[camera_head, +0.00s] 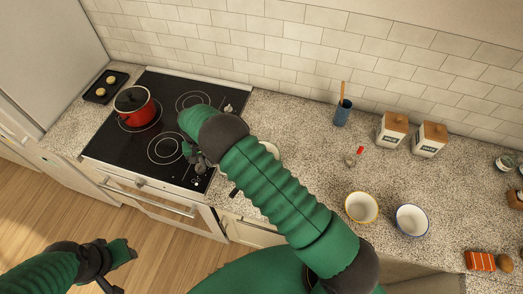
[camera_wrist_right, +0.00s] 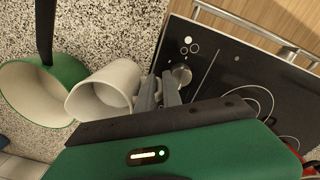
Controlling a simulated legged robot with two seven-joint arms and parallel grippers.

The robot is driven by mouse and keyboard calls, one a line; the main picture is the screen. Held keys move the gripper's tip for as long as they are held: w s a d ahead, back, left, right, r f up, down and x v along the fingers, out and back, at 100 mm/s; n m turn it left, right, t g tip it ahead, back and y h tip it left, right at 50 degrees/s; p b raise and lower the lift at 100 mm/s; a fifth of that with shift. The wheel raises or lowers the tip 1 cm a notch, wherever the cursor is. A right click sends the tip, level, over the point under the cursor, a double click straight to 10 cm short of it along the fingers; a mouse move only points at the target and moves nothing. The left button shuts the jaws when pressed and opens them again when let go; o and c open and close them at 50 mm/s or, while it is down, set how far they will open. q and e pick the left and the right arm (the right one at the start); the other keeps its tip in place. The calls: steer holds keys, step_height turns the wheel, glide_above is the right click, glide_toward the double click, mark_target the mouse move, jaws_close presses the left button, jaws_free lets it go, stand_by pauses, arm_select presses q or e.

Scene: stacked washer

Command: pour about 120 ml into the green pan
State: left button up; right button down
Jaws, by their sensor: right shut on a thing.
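The green pan (camera_wrist_right: 47,92), pale inside with a dark handle, sits on the speckled counter at the left of the right wrist view. A white mug-like vessel (camera_wrist_right: 106,92) is beside it, its mouth towards the pan; its contents cannot be made out. My right gripper (camera_wrist_right: 167,92) is shut at the vessel's near side, holding it. In the head view my right gripper (camera_head: 199,163) is over the cooktop's right part, and my arm hides most of the pan and vessel. My left gripper (camera_head: 122,262) is low at the left above the floor; its jaws are unclear.
A red lidded pot (camera_head: 134,106) stands on the black cooktop (camera_head: 112,148). A yellow-rimmed bowl (camera_head: 361,208) and a blue-rimmed bowl (camera_head: 411,221) stand right of my arm. A blue utensil cup (camera_head: 342,114) and two canisters (camera_head: 392,131) are near the wall.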

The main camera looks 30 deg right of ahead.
steer(key=shift+r, duration=0.1)
steer(key=shift+w+d+r+y+p, duration=0.1)
steer(key=shift+r+y+p, duration=0.35)
steer(key=shift+p, duration=0.4)
steer(key=d+r+y, duration=0.1)
steer(key=s+d+r+t+y, duration=0.1)
steer(key=d+r+y, duration=0.1)
steer(key=shift+s+t, duration=0.25)
steer(key=shift+t, duration=0.15)
steer(key=s+d+r+t+y+b, duration=0.1)
steer(key=d+r+y+b, duration=0.2)
steer(key=r+y, duration=0.1)
steer(key=shift+s+d+r+t+b, duration=0.2)
steer(key=shift+s+r+t+b, duration=0.1)
steer(key=shift+r+t, duration=0.1)
